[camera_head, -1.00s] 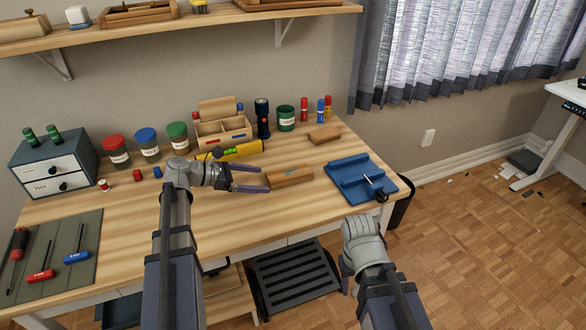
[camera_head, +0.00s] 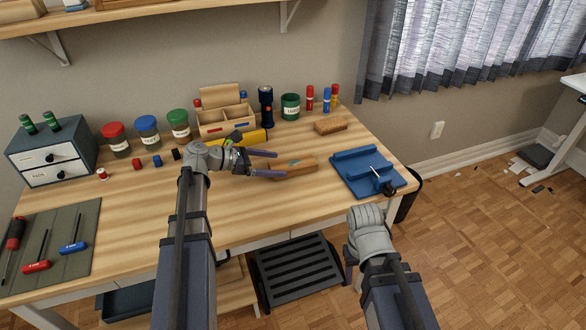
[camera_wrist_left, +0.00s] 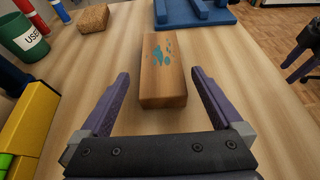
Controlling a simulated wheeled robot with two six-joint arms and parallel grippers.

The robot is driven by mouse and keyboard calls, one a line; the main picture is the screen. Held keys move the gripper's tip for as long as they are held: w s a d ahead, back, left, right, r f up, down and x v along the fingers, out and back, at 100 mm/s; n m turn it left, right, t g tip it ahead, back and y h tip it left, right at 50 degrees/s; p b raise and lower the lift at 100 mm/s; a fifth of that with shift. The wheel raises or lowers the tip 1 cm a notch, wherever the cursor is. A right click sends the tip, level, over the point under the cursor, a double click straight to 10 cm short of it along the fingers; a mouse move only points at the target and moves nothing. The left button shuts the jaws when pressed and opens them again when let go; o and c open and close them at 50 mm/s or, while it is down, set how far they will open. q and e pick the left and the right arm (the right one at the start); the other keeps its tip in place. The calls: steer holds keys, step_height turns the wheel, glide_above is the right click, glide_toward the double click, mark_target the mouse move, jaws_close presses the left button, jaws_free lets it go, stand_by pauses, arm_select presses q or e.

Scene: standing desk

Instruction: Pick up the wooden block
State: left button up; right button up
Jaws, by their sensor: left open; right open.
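The wooden block (camera_head: 296,168) is a brown bar with a small blue-green mark, lying flat on the desk. In the left wrist view the wooden block (camera_wrist_left: 163,72) points away from me, its near end between my left fingers. My left gripper (camera_head: 281,164) is open at the block's left end. In its wrist view the left gripper (camera_wrist_left: 160,74) has one finger on each side of the block, with gaps showing and no grip. My right gripper (camera_head: 349,264) hangs low in front of the desk, away from the block, its fingers mostly hidden behind my wrist.
A blue tray (camera_head: 349,183) lies right of the block. A cork-like block (camera_head: 330,125) and a green cup (camera_head: 290,106) stand behind. A yellow object (camera_head: 254,137) lies just behind my left gripper. Bare desk (camera_head: 235,205) stretches in front.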

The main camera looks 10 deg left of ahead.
mark_target(283, 165)
arm_select(q)
steer(key=b+x, duration=0.1)
steer(key=x, duration=0.3)
steer(key=shift+s, duration=0.1)
steer(key=shift+c, duration=0.2)
steer(key=c, duration=1.4)
